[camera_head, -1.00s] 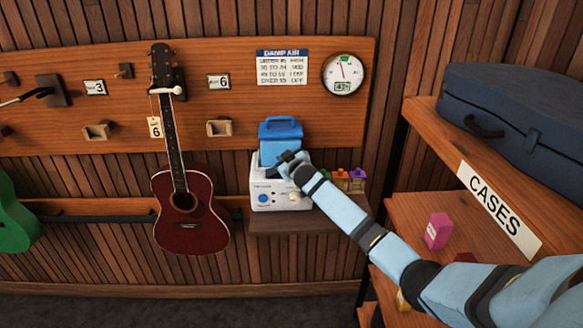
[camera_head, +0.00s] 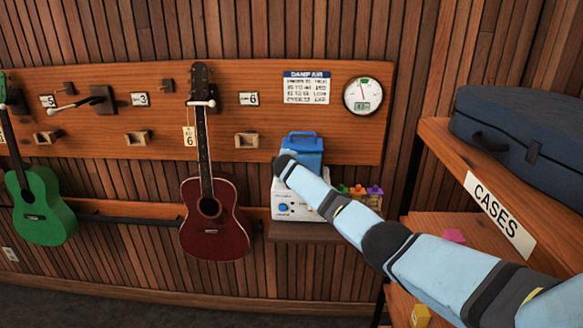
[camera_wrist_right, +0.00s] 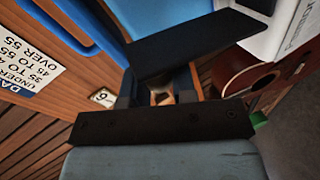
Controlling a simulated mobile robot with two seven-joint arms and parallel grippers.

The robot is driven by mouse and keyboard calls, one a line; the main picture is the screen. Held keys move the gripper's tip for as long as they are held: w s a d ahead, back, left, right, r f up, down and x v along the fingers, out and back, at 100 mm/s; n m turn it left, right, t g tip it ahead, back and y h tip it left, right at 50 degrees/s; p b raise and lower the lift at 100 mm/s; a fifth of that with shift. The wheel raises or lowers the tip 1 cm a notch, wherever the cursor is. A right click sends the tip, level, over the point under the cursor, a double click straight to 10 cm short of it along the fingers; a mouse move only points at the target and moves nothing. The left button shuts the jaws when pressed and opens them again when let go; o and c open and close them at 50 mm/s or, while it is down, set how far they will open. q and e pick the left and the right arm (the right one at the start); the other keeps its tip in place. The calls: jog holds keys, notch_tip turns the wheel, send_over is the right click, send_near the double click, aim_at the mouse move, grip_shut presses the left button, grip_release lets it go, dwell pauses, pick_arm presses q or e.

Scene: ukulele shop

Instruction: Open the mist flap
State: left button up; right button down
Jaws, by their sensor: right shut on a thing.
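The humidifier, a white box (camera_head: 294,211) with a blue tank (camera_head: 303,152) on top, stands on a small wooden shelf. A blue knob is on its front. The dark flat panel in the right wrist view, seemingly the mist flap (camera_wrist_right: 195,45), is tilted out beside the blue tank, at my right gripper's fingertips (camera_wrist_right: 158,88). My right gripper is shut on it. In the head view my right arm covers the gripper and the flap, so the flap's angle cannot be told there. My left gripper is not in view.
Small coloured bottles (camera_head: 360,193) stand right of the humidifier. A red ukulele (camera_head: 211,215) hangs to its left. A blue case (camera_head: 525,135) lies on the shelf marked CASES at right. A gauge (camera_head: 362,97) and a DAMP AIR chart (camera_head: 306,88) are above.

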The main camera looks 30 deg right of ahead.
jog(key=shift+w+a+n+h, duration=0.3)
jog(key=shift+a+n, duration=0.2)
jog(key=shift+a, duration=0.05)
jog(key=c, duration=1.2)
grip_release()
jog(key=shift+c, duration=0.2)
jog(key=v, duration=1.3)
jog(key=shift+s+a+r, duration=0.2)
jog(key=shift+r, duration=0.1)
